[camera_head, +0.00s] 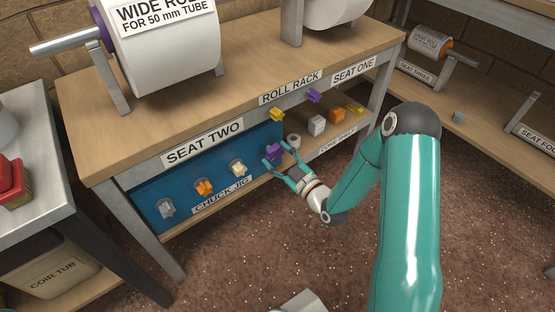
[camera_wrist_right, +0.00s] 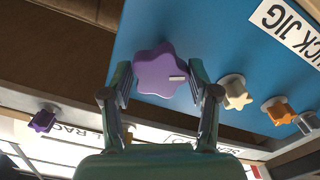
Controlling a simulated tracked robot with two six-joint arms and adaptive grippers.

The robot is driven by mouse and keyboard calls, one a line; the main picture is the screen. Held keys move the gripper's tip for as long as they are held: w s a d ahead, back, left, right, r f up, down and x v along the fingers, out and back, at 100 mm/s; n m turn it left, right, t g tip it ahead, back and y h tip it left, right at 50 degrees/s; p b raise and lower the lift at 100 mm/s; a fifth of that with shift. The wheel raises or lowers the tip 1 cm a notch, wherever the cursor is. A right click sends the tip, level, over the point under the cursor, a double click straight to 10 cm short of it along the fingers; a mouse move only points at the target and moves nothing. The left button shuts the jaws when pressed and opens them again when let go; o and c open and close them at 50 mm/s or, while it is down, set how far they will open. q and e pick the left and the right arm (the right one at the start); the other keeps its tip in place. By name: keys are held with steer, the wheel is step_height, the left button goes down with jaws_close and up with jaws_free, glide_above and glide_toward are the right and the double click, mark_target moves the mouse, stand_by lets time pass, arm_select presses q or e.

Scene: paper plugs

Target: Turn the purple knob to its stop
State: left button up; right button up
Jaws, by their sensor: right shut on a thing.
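The purple knob (camera_head: 273,151) is star-shaped and sits on the blue panel of the chuck jig, at its right end. In the right wrist view the purple knob (camera_wrist_right: 158,70) fills the space between the two fingers and shows a small white mark on its right side. My right gripper (camera_head: 274,157) is shut on this knob, one finger on each side. In the right wrist view the fingers of my right gripper (camera_wrist_right: 160,80) flank it. My left gripper is in neither view.
Along the blue panel (camera_head: 222,170) are a cream knob (camera_head: 238,168), an orange knob (camera_head: 204,187) and a grey knob (camera_head: 167,207). Another purple knob (camera_head: 314,96) and a yellow one (camera_head: 277,114) are on the bench's front rail. Small blocks lie on the shelf to the right.

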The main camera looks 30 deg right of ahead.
steer(key=n, duration=1.2)
steer(key=shift+a, duration=0.15)
steer(key=o, duration=0.9)
steer(key=shift+o, duration=1.2)
steer(key=shift+s+d, duration=0.15)
steer(key=shift+s, duration=0.9)
steer(key=shift+s+d, duration=0.15)
steer(key=shift+s, duration=0.85)
